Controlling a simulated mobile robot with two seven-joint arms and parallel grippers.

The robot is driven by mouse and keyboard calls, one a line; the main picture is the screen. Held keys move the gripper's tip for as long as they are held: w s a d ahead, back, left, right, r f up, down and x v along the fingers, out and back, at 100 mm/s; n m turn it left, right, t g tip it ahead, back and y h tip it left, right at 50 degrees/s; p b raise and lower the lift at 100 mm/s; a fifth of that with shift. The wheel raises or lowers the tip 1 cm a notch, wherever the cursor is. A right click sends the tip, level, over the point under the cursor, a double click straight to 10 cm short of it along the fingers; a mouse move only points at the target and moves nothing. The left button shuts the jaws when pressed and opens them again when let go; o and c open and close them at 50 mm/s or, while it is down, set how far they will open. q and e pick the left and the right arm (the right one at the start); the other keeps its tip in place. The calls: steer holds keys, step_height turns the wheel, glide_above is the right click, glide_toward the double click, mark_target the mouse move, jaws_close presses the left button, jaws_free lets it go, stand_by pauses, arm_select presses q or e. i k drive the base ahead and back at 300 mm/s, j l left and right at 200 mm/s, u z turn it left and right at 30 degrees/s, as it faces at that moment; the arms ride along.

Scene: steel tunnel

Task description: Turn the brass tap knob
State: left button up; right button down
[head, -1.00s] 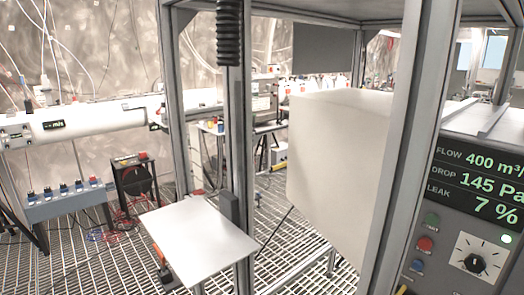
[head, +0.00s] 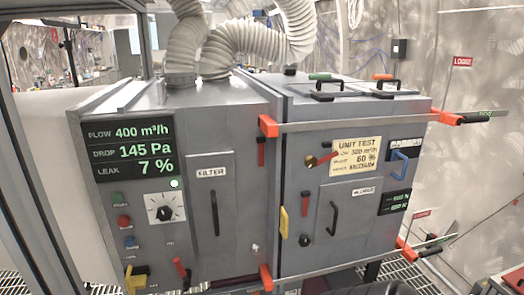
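A small round brass-coloured knob (head: 311,161) sits on the front of the right grey cabinet (head: 300,262), left of the yellow "UNIT TEST" label (head: 354,157). A red lever or pointer (head: 327,157) runs from it, angled up to the right. I take this for the brass tap knob, but it is small in the picture. Nothing touches it. Neither of my grippers shows in the head view. A dark shape at the bottom edge cannot be made out clearly.
The left grey cabinet has a readout panel (head: 130,147), a white dial (head: 165,209) and a "FILTER" door (head: 212,208). Red-ended clamp bars (head: 350,124) cross the right cabinet above and below. White ribbed hoses (head: 257,45) rise from the top. Grating floor shows at lower right.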

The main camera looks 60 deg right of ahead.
mark_target(310, 162)
steer(key=k+l+z, duration=0.35)
steer(key=k, duration=0.15)
steer(key=z, duration=1.25)
